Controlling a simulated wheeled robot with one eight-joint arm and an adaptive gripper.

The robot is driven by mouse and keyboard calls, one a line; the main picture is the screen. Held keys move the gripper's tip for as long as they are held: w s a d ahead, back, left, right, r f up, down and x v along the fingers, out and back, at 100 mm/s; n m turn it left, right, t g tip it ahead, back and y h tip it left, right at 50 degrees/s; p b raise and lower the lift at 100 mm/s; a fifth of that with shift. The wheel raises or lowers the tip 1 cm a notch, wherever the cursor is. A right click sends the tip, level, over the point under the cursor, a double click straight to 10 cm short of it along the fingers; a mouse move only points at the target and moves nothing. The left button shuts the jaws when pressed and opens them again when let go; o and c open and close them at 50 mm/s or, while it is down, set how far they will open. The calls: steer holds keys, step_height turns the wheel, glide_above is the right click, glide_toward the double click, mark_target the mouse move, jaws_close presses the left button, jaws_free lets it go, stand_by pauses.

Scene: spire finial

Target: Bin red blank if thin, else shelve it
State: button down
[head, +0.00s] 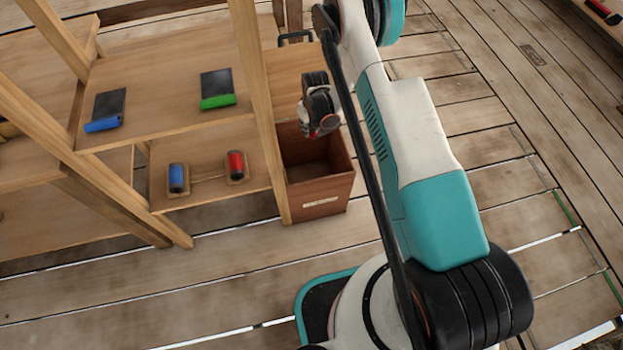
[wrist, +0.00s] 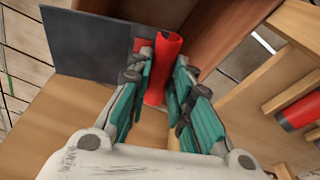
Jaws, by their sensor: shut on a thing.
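My gripper (head: 322,125) is above the open brown bin (head: 321,193), at the bin's back part. In the wrist view its teal-padded fingers (wrist: 163,95) are shut on the red blank (wrist: 163,62). This is a red roll, with a dark grey flat sheet (wrist: 95,40) showing beside it to the left. In the head view my gripper hides most of the blank. A wooden shelf unit (head: 170,60) stands left of the bin. How thick the blank is, I cannot tell.
The upper shelf holds a blue blank (head: 103,123) and a green blank (head: 217,101), both with dark sheets. The lower shelf holds a blue cylinder (head: 178,178) and a red cylinder (head: 236,165) on small bases. A shelf post (head: 262,120) stands beside the bin.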

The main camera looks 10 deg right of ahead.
step_height(320, 180, down, 5)
steer(key=shift+r+b, duration=0.15)
steer(key=shift+b, duration=0.65)
steer(key=c, duration=1.4)
jaws_free()
steer(key=shift+o, duration=0.2)
steer(key=shift+r, duration=0.1)
steer(key=r, duration=0.4)
steer(key=s+r, duration=0.1)
steer(key=r, duration=0.6)
steer(key=shift+s+d+r, duration=0.25)
steer(key=shift+s+r, duration=0.1)
